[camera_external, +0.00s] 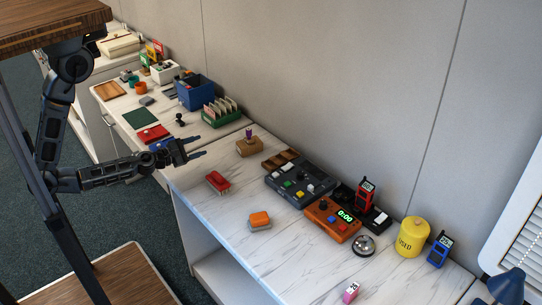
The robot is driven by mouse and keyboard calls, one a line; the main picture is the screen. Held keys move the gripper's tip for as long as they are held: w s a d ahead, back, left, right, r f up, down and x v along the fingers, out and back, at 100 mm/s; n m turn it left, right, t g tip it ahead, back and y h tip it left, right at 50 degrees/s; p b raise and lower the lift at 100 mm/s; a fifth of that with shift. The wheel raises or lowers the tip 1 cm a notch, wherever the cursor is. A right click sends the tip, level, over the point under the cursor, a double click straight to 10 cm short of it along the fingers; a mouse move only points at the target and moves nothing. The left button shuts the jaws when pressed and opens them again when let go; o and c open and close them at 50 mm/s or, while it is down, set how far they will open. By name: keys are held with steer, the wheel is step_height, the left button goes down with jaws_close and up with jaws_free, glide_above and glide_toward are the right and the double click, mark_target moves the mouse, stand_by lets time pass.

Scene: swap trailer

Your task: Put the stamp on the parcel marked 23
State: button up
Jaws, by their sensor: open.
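My gripper (200,147) is open and empty. Its two fingers point right, over the near end of the far counter. A small brown box (249,148) stands on the marble counter to the right of the fingertips, apart from them. A purple-handled piece (249,134), perhaps a stamp, stands upright on it. A small black-handled piece (180,120), also stamp-like, stands on the far counter behind my gripper. A small pink block with a pale marked face (350,292) is at the front edge. I cannot read a 23 on anything.
A red stapler-like thing (217,182) and an orange sponge-like block (260,220) lie on the marble counter (215,220). Control boxes, a bell (363,245) and a yellow canister (411,237) stand farther right. A green card rack (221,111) and blue bin (195,92) stand by the wall.

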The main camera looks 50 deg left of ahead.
steer(key=s+a+m, duration=0.1)
steer(key=s+m, duration=0.1)
steer(key=s+a+m, duration=0.1)
steer(key=s+m, duration=0.1)
steer(key=s, duration=0.1)
steer(key=s+a+r+m+y, duration=0.1)
steer(key=s+m, duration=0.2)
steer(key=shift+s+a+g, duration=0.1)
steer(key=shift+a+g, duration=0.15)
steer(key=shift+g, duration=0.15)
steer(key=s+a+r+m, duration=0.2)
steer(key=s+r+m, duration=0.2)
steer(key=s+m, duration=0.3)
steer(key=s+a+r+m+g, duration=0.1)
steer(key=s+a+r+m, duration=0.2)
steer(key=s+m, duration=0.4)
steer(key=shift+a+r+m+g, duration=0.3)
steer(key=shift+r+m, duration=0.35)
steer(key=shift+m, duration=2.25)
